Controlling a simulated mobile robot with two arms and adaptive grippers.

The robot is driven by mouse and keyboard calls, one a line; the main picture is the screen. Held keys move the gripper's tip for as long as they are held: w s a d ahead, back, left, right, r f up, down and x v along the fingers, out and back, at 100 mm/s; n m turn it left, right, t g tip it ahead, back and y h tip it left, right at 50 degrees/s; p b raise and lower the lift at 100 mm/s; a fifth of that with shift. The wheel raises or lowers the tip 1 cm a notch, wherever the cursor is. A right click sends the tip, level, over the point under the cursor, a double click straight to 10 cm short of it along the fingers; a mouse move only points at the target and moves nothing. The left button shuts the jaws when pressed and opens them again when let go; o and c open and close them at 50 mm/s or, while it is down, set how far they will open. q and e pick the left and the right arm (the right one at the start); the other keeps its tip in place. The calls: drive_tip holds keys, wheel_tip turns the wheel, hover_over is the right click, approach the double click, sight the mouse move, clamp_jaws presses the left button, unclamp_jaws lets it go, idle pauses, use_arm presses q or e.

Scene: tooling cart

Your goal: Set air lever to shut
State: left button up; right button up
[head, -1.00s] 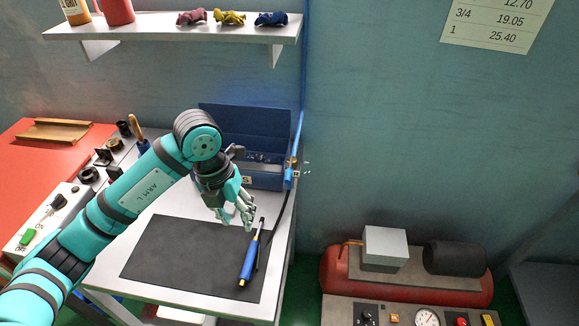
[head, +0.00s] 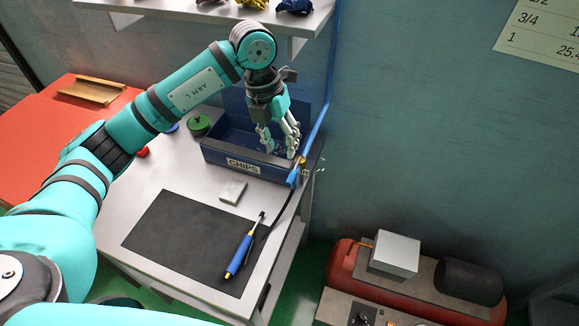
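What looks like the air lever is a small blue part (head: 294,176) by a brass fitting at the lower end of the blue air pipe (head: 322,112), just right of the chips bin. It is too small to tell how it is set. My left gripper (head: 279,149) points down over the right part of the blue chips bin (head: 212,153), a little left of and above the lever. Its fingers are apart with nothing seen between them. My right gripper is out of view.
The blue-handled tool (head: 240,256) lies on the black mat (head: 180,235). A grey block (head: 232,191) sits between mat and bin. A shelf (head: 205,14) hangs above. A red compressor (head: 343,268) with a grey box stands at lower right. A black hose runs down from the fitting.

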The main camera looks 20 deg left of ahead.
use_arm(q)
drive_tip(key=p, duration=0.2)
hover_over(290, 176)
drive_tip(key=f, duration=0.3)
drive_tip(key=a+f, duration=0.1)
drive_tip(key=f, duration=0.1)
drive_tip(key=shift+f, duration=0.25)
drive_tip(key=f, duration=0.3)
drive_tip(key=shift+d+f, duration=0.2)
drive_tip(key=shift+d, duration=0.1)
drive_tip(key=shift+d+f+p, duration=0.1)
drive_tip(key=shift+f+p, duration=0.2)
drive_tip(key=shift+f, duration=0.05)
drive_tip(key=shift+c, duration=0.2)
drive_tip(key=c, duration=0.7)
clamp_jaws()
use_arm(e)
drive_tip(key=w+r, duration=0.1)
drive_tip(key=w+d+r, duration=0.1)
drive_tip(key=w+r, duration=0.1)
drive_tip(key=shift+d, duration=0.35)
